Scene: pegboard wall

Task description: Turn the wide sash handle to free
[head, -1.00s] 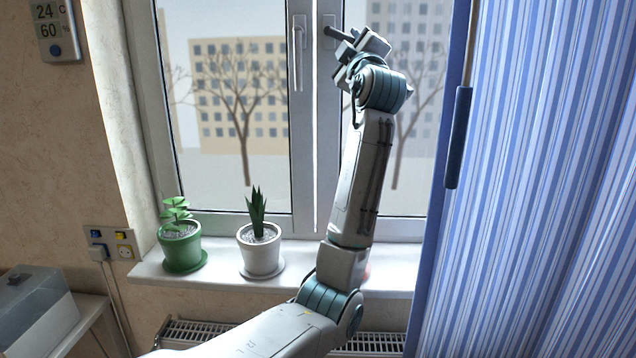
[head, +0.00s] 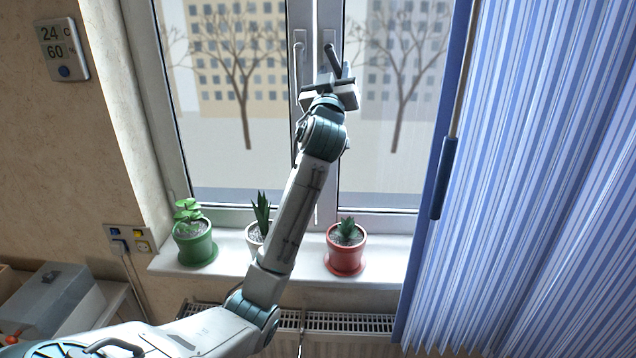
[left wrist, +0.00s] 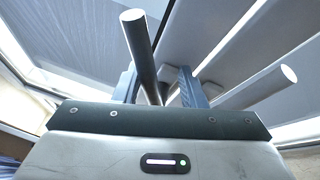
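The window has two handles at the middle posts. The left sash handle (head: 299,62) is pale and hangs straight down. The right sash handle (head: 331,54) looks dark and slants down to the right. I cannot tell which sash is the wide one; the curtain covers the right side. My left gripper (head: 336,74) is at the lower end of the right sash handle. In the left wrist view my left gripper (left wrist: 158,85) is open, with a round handle bar (left wrist: 141,50) between its fingers. Clear gaps show beside the bar. Another bar (left wrist: 262,87) lies to the right. My right gripper is out of view.
The sill (head: 215,272) bears a green pot (head: 194,247), a white pot (head: 255,240) partly behind my arm and a red pot (head: 346,252). A radiator (head: 350,323) is below. A blue striped curtain (head: 540,180) hangs at right. A grey box (head: 55,305) stands lower left.

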